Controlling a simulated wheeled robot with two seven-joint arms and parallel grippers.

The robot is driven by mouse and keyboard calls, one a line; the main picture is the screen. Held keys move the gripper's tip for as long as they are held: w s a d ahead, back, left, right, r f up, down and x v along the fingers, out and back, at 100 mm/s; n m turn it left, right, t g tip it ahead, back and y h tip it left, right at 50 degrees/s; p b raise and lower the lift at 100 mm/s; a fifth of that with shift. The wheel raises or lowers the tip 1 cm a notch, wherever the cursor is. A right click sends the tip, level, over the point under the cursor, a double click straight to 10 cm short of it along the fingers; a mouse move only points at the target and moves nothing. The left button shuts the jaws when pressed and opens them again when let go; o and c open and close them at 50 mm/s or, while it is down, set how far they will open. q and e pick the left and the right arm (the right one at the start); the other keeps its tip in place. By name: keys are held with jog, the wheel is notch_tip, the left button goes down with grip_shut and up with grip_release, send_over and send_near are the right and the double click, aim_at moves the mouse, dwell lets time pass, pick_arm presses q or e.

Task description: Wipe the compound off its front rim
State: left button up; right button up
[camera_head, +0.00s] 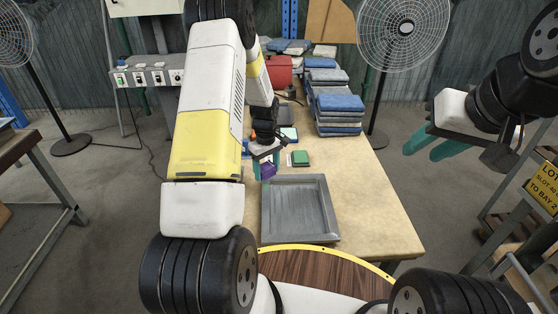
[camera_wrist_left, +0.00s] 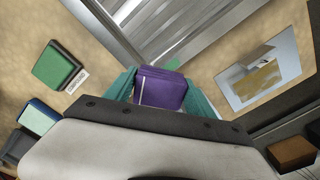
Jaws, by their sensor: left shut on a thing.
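A grey rectangular tray (camera_head: 264,215) with a raised rim lies on the table; in the left wrist view its ribbed metal surface (camera_wrist_left: 210,28) is at the top. My left gripper (camera_head: 265,166) is shut on a purple block (camera_wrist_left: 160,88), held between its teal fingers just outside the tray's far left corner in the head view. The block also shows in the head view (camera_head: 268,171). A small green patch (camera_wrist_left: 173,63) shows beside the block, near the tray's edge; I cannot tell what it is. My right gripper (camera_head: 432,147) is open and empty, off the table's right side.
A green block (camera_head: 300,158) with a label lies behind the tray. Stacks of blue and grey pads (camera_head: 338,103) stand farther back, near a red box (camera_head: 279,70). A pale plate with a tan patch (camera_wrist_left: 258,80) lies right in the wrist view. The table right of the tray is clear.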

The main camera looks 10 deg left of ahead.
pick_arm(q)
jog(key=shift+r, duration=2.3)
